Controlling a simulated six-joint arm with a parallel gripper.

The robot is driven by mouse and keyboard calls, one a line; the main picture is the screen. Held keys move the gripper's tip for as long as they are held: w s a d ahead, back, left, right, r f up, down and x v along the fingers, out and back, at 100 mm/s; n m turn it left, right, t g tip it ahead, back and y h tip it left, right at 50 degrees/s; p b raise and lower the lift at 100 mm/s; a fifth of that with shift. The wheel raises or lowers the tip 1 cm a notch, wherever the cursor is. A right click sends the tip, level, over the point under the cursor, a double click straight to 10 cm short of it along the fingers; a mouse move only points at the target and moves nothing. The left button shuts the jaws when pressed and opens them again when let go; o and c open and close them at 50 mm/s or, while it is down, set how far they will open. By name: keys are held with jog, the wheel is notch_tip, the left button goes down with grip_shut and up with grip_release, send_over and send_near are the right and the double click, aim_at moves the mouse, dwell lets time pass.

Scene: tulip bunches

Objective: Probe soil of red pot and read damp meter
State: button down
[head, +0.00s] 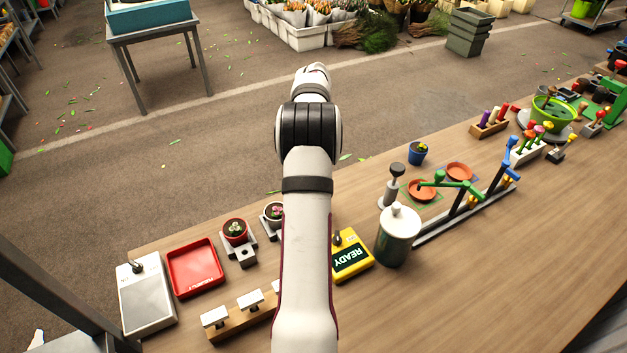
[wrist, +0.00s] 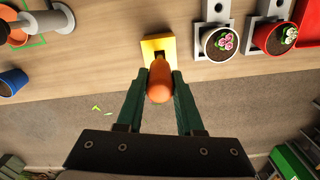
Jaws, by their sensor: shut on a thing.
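The red pot (head: 236,239), with dark soil and a small plant, stands on a grey stand left of my arm. It also shows at the upper right of the wrist view (wrist: 263,39). The yellow damp meter (head: 352,264) reads READY, partly behind my arm. In the wrist view my gripper (wrist: 160,82) is shut on an orange rounded handle (wrist: 159,84), apparently the probe's. A yellow block (wrist: 157,44) is just beyond the handle; I cannot tell whether they touch. The probe's tip is hidden. In the head view my arm hides the fingers.
A white pot (wrist: 219,45) stands between the yellow block and the red pot. A red tray (head: 195,267) and a white-grey device (head: 147,297) are farther left. A grey-green canister (head: 398,240) stands right of the meter. The bench's near right is clear.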

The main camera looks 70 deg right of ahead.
notch_tip(320, 180, up, 5)
jog(key=w, duration=0.1)
jog(key=w+a+r+n, duration=0.2)
jog(key=w+a+n, duration=0.4)
jog(key=w+a, duration=0.9)
jog(key=shift+w+d+f, duration=0.1)
jog(key=shift+w+f, duration=0.05)
jog(key=shift+f, duration=2.7)
jog(key=shift+f, duration=0.65)
jog(key=shift+r, duration=0.1)
notch_tip(320, 180, up, 7)
dwell(0.3)
